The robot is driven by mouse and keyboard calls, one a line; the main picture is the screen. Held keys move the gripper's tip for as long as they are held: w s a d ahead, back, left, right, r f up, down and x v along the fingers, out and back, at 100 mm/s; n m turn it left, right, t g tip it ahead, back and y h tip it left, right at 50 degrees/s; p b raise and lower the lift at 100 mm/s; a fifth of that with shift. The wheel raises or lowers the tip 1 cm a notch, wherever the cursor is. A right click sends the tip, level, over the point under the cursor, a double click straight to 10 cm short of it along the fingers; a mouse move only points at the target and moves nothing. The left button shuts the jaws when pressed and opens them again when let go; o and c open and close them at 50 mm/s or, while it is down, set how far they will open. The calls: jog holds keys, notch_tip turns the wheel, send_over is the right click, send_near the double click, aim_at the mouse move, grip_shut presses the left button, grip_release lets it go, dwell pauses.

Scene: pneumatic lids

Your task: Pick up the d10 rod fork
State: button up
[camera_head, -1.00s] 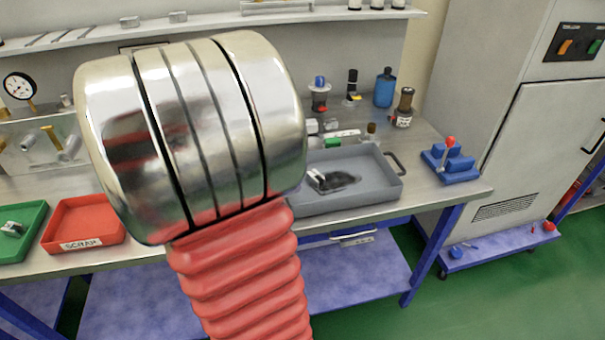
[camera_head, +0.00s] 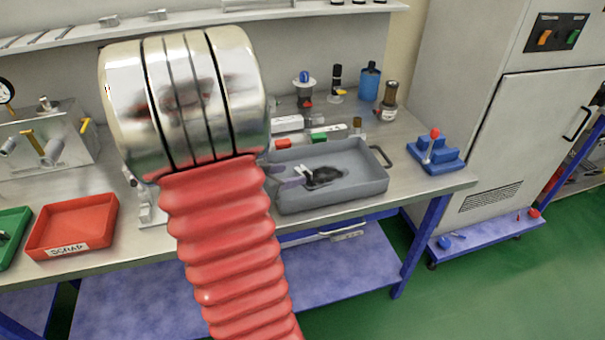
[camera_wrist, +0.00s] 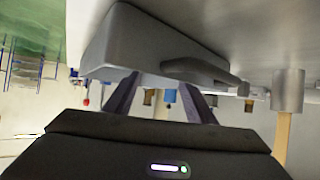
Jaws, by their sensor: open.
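The grey tray (camera_head: 340,193) stands on the bench right of my arm in the head view. A small metallic piece (camera_head: 307,172), which looks like the rod fork, lies in it beside a dark patch. My gripper (camera_head: 299,176) is at the tray's left part, with its purple fingers apart close to this piece. Whether they touch it I cannot tell. My arm hides the wrist and much of the bench. In the wrist view, which is upside down, the open fingers (camera_wrist: 158,100) point towards the tray (camera_wrist: 130,48); the fork cannot be made out there.
A red scrap tray (camera_head: 72,228) lies at the left. A blue fixture with a red knob (camera_head: 434,155) stands right of the grey tray. Bottles, including a blue one (camera_head: 369,82), and small parts stand behind it. A grey cabinet (camera_head: 510,130) is at the right.

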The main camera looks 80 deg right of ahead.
aim_at(300, 173)
jog(key=shift+s+d+f, duration=0.1)
jog(key=shift+d, duration=0.1)
jog(key=shift+x, duration=2.6)
jog(key=c, duration=0.7)
notch_tip(300, 173, up, 10)
